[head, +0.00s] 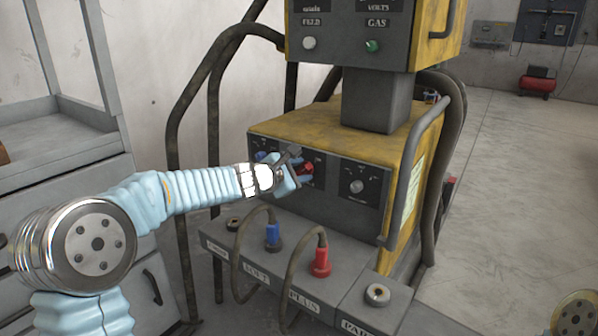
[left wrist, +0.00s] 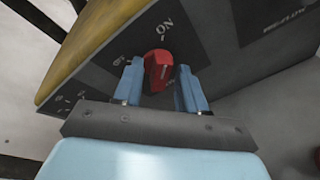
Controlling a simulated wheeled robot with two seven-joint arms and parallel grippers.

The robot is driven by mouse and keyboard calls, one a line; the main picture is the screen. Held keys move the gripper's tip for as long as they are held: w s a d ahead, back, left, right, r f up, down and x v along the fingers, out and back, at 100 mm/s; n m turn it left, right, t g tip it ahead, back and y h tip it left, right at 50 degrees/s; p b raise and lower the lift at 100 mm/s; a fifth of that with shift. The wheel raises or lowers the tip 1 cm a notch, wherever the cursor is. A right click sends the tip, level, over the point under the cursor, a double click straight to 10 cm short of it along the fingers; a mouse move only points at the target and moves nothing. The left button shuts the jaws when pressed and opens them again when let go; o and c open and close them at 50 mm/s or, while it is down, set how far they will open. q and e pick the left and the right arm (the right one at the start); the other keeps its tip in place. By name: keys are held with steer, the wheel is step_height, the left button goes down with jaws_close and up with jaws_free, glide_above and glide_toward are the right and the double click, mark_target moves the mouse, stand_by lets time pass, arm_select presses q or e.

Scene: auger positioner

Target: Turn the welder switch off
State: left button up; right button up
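The welder switch is a red knob (head: 307,168) on the dark front panel of the yellow welder (head: 300,128). In the left wrist view the red knob (left wrist: 157,68) stands below the ON label, with an OFF label at its upper left. Its narrow end appears to face ON. My left gripper (head: 298,171) is at the panel, its blue fingers (left wrist: 161,82) on either side of the knob. A narrow gap seems to show between the fingers and the knob; contact is not clear. In the head view the gripper partly hides the switch area. My right gripper is not in view.
A second dial (head: 357,186) sits right of the switch. Below, a ledge (head: 225,243) carries a blue plug (head: 272,236) and a red plug (head: 321,260) with looping cables. Thick hoses rise behind and left. A grey cabinet (head: 60,165) stands left; floor at right is open.

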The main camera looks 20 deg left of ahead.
arm_select(q)
jaws_close()
